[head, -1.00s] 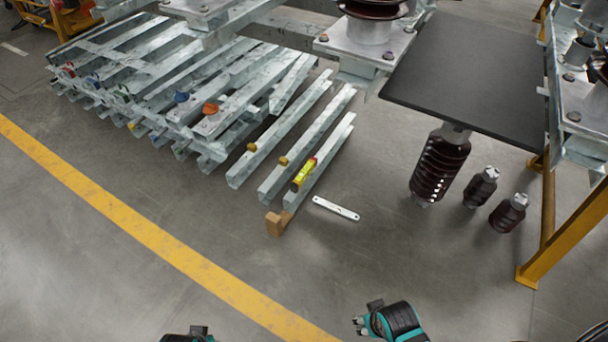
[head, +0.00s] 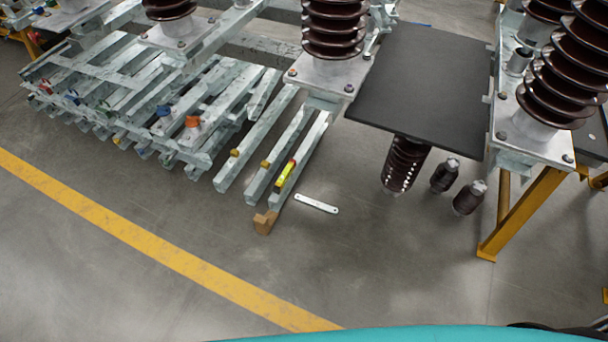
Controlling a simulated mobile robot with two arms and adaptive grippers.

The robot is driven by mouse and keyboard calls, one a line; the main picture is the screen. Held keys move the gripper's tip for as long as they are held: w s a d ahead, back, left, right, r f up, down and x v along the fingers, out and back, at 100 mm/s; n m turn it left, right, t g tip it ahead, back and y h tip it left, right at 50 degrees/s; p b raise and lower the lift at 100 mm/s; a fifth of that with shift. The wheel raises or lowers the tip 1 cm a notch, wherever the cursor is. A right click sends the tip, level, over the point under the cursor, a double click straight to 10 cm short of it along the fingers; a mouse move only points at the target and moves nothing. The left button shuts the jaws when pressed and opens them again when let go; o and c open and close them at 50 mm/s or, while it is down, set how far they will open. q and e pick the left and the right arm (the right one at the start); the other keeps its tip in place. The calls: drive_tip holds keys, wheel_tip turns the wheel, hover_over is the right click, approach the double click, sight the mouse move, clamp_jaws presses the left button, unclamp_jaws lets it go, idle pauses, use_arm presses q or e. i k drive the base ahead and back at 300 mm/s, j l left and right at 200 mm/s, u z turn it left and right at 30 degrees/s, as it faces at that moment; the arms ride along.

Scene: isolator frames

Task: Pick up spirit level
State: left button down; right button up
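The spirit level appears to be the short yellow bar (head: 286,174) with a dark reddish end. It lies lengthwise on top of the rightmost of the loose galvanized steel beams (head: 303,160), near the beam's front end. It looks unobstructed from above. Neither of my grippers shows in the head view. A curved teal surface along the bottom edge looks like part of my own body.
A brown block (head: 265,222) sits at that beam's front end. A pale flat strip (head: 317,204) lies on the floor. Dark insulators (head: 404,165) stand beneath a black panel (head: 425,85), beside a yellow frame (head: 520,215). Floor in front is clear.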

sight(279, 185)
drive_tip(key=i+j+z, duration=0.35)
drive_tip(key=j+z, duration=0.2)
drive_tip(key=i+j+z, duration=0.25)
drive_tip(key=i+j, duration=0.15)
drive_tip(key=j, duration=0.4)
drive_tip(key=i+j+z, duration=0.1)
drive_tip(key=j, duration=0.4)
drive_tip(key=i+j, duration=0.15)
drive_tip(key=j, duration=0.4)
drive_tip(key=i+j+z, duration=0.1)
drive_tip(key=j, duration=0.45)
drive_tip(key=i+j, duration=0.15)
drive_tip(key=j, duration=0.4)
drive_tip(key=i+j+z, duration=0.15)
drive_tip(key=j, duration=0.4)
